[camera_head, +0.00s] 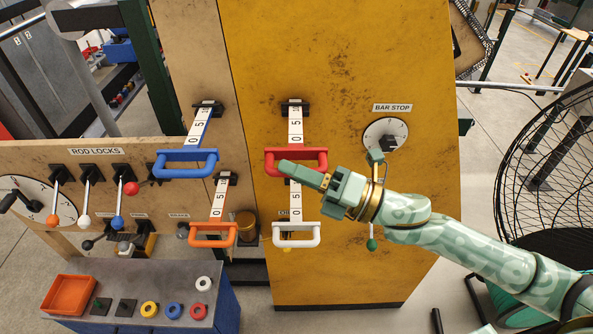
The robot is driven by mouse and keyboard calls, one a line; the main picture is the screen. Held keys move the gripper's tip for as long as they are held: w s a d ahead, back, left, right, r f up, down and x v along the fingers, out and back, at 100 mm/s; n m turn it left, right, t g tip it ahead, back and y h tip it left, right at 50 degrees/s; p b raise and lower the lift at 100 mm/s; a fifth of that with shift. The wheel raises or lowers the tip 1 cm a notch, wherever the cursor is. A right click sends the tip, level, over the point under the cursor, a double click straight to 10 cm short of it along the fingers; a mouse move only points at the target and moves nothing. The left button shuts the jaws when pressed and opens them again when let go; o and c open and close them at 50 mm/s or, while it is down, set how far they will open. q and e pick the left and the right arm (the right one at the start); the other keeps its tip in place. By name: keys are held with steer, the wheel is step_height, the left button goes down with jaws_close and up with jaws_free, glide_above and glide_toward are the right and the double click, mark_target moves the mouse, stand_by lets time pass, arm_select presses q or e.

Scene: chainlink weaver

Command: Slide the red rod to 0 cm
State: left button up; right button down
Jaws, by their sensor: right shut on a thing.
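The red rod ends in a red U-shaped handle (272,161) on the yellow panel. Its white scale strip (295,127) shows marks 0 and 5 between handle and black bracket (294,106), with 10 close to the bracket, so the rod stands well out. My right gripper (288,168) is shut on the red handle, its green finger lying across the handle's front bar. The finger hides part of the bar, and the other finger is hard to make out. My left gripper is not in view.
A blue handle (185,170) sits to the left, an orange one (213,242) lower left, and a white one (296,242) just below the red. The bar stop dial (376,128) is right of the handle. Rod lock levers (87,205) stand far left.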

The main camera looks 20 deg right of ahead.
mark_target(296, 132)
steer(key=w+d, duration=0.1)
steer(key=w, duration=0.2)
steer(key=w+d+b, duration=0.1)
steer(key=w, duration=0.2)
steer(key=w+d+b, duration=0.1)
steer(key=w, duration=0.3)
steer(key=shift+s+a+r, duration=0.1)
steer(key=c, duration=1.4)
jaws_free()
steer(key=shift+w, duration=0.25)
steer(key=shift+s, duration=0.2)
steer(key=b+v, duration=0.5)
steer(key=v, duration=1.1)
steer(key=shift+d, duration=0.2)
steer(key=shift+w, duration=0.1)
